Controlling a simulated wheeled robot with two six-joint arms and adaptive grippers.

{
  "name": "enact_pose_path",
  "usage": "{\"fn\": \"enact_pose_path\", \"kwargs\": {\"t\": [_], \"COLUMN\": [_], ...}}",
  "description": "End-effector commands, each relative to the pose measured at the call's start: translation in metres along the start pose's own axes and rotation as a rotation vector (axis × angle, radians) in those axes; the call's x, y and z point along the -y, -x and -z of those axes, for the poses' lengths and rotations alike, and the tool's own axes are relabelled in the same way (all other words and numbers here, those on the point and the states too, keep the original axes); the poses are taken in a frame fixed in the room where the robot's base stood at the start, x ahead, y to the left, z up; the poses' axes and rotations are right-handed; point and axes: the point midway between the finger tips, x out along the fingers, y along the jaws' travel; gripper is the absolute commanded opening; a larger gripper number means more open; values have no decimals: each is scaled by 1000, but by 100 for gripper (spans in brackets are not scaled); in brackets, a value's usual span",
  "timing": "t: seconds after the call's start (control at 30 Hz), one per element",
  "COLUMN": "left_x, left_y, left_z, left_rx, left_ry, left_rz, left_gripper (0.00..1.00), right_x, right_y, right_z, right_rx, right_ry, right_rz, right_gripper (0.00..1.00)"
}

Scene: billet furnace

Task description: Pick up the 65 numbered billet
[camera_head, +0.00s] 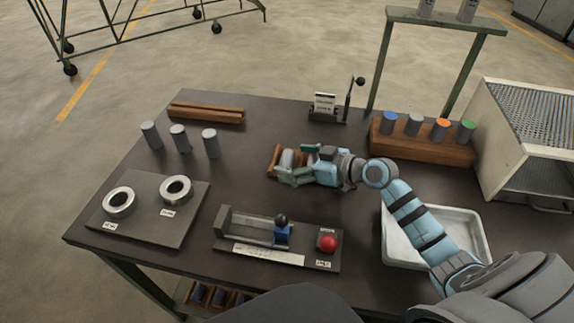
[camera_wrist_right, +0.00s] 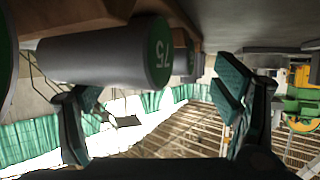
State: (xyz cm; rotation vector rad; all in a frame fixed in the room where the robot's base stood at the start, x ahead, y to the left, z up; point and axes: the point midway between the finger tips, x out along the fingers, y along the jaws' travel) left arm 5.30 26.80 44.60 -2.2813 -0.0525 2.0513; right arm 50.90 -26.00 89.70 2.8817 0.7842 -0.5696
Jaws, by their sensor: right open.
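A small wooden rack (camera_head: 273,160) holding grey billets (camera_head: 287,158) lies mid-table, partly covered by my right gripper (camera_head: 296,164). In the right wrist view, one grey billet (camera_wrist_right: 95,55) lies on its side with a green end face whose tilted number looks like 75. Another billet (camera_wrist_right: 183,50), number not readable, shows behind it, and a green-ended one is cut off at the left edge. The fingers of my right gripper (camera_wrist_right: 157,108) are spread, with green pads, and nothing is clamped between them. My left gripper is out of view.
Three grey cylinders (camera_head: 179,139) stand at the left. A plate with two rings (camera_head: 175,189), a slide fixture with a red button (camera_head: 328,243), a white tray (camera_head: 460,225) and a wooden block (camera_head: 425,145) with coloured-top cylinders surround the rack. A mesh-topped box (camera_head: 530,125) stands right.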

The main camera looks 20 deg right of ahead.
Motion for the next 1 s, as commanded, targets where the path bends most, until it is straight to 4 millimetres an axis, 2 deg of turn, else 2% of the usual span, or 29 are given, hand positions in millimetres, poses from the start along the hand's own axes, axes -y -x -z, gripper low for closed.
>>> {"fn": "enact_pose_path", "kwargs": {"t": [0.03, 0.1, 0.3, 0.73, 1.0], "left_x": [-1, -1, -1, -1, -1], "left_y": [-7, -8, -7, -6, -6], "left_z": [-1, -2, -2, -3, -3], "left_rx": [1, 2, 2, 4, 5], "left_ry": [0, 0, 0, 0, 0], "left_rz": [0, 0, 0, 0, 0], "left_gripper": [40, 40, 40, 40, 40], "right_x": [0, 0, 0, 0, 0], "right_y": [-10, -16, -15, -15, -14], "right_z": [-3, -2, -1, -1, 2], "right_rx": [-3, -2, 1, 1, -1], "right_ry": [-1, -1, 1, 1, 2], "right_rz": [0, 1, 0, 0, 0], "right_gripper": [82, 82, 80, 13, 12]}}
